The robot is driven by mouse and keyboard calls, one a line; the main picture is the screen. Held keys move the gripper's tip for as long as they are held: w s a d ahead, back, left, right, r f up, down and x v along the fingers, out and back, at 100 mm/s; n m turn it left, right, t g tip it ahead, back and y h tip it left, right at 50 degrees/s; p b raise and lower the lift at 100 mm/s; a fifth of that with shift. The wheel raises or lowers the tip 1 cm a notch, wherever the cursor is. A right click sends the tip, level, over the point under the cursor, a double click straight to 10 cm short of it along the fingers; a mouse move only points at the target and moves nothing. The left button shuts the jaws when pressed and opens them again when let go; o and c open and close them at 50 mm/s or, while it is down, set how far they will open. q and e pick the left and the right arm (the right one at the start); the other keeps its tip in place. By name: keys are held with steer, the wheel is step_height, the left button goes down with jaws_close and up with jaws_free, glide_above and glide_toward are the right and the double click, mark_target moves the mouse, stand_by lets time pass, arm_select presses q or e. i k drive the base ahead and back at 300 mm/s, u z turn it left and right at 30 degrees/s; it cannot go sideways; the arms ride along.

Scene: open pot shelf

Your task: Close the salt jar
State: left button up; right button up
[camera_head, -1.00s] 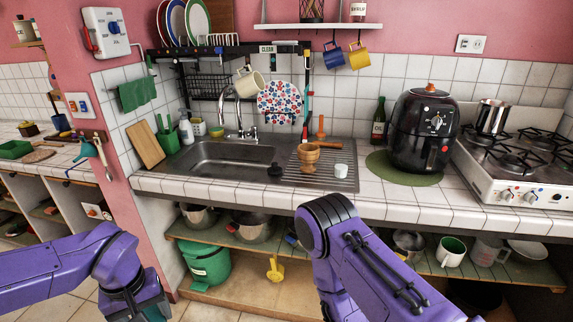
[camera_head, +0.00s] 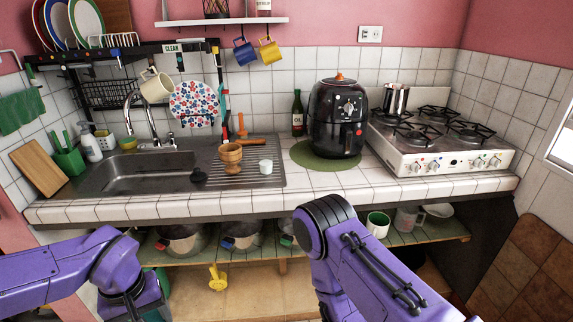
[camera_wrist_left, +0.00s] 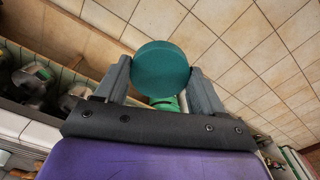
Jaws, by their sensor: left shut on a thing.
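My left gripper (camera_wrist_left: 160,70) shows in the left wrist view, shut on a teal round disc (camera_wrist_left: 161,62) that looks like a lid. In the head view its fingers are out of sight, and only my left arm shows at the lower left. My right arm shows at the lower middle, with its gripper out of view. I cannot pick out the salt jar for certain. A small white cup-like container (camera_head: 265,166) stands on the sink's drainboard beside a wooden vessel (camera_head: 231,155), well away from my left arm.
A black air fryer (camera_head: 337,118) stands on a green mat, left of the gas stove (camera_head: 440,145). A small black object (camera_head: 198,176) sits by the sink (camera_head: 130,172). Pots and a green-white mug (camera_head: 377,224) stand on the open shelf (camera_head: 205,255) below the counter edge.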

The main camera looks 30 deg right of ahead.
mark_target(266, 162)
steer(key=z, duration=0.85)
steer(key=i, duration=0.5)
